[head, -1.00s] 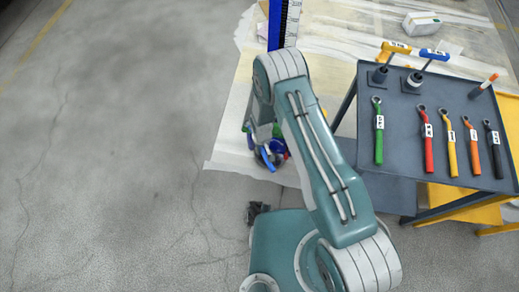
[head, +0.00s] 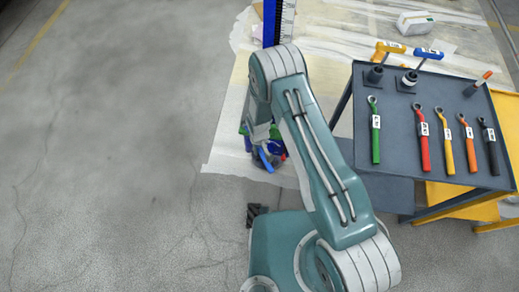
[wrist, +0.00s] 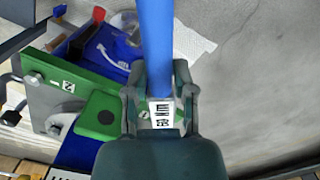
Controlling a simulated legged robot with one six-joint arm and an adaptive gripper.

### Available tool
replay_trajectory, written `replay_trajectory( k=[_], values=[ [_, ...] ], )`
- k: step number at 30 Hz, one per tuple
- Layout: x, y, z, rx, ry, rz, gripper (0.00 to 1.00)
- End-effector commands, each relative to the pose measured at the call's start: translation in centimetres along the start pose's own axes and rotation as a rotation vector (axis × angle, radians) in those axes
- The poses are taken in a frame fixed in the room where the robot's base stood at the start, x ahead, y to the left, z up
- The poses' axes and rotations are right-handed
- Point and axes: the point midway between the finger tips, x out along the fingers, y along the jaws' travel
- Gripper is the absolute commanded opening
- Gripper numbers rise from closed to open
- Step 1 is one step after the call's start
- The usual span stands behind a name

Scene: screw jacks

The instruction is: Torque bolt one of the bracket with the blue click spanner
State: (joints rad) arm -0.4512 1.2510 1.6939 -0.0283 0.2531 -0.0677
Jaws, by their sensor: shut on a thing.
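My gripper (wrist: 160,100) is shut on the blue click spanner (wrist: 156,45) at its white-labelled part. The blue shaft runs up out of the top of the wrist view, so its far end is out of sight. Left of the gripper is a green bracket (wrist: 85,98) with a grey plate (wrist: 45,105) and bolt heads (wrist: 35,78) on it. A small white label sits on the bracket, too small to read for sure. The spanner appears apart from these bolts. In the head view my arm hides most of the gripper and bracket.
A dark cart (head: 430,180) at right carries green, red, yellow, orange and black spanners, with yellow (head: 390,46) and blue (head: 428,53) T-handled tools behind. A tall blue post (head: 270,25) stands behind my arm. The concrete floor at left is clear.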

Motion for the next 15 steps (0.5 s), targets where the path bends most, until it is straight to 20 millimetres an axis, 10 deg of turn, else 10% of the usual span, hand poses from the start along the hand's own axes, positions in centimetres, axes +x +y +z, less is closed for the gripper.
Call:
replay_trajectory(
  k=[15],
  values=[
    [-0.9, 0.1, 3.7, 0.002, -0.001, 0.0, 0.0]
  ],
)
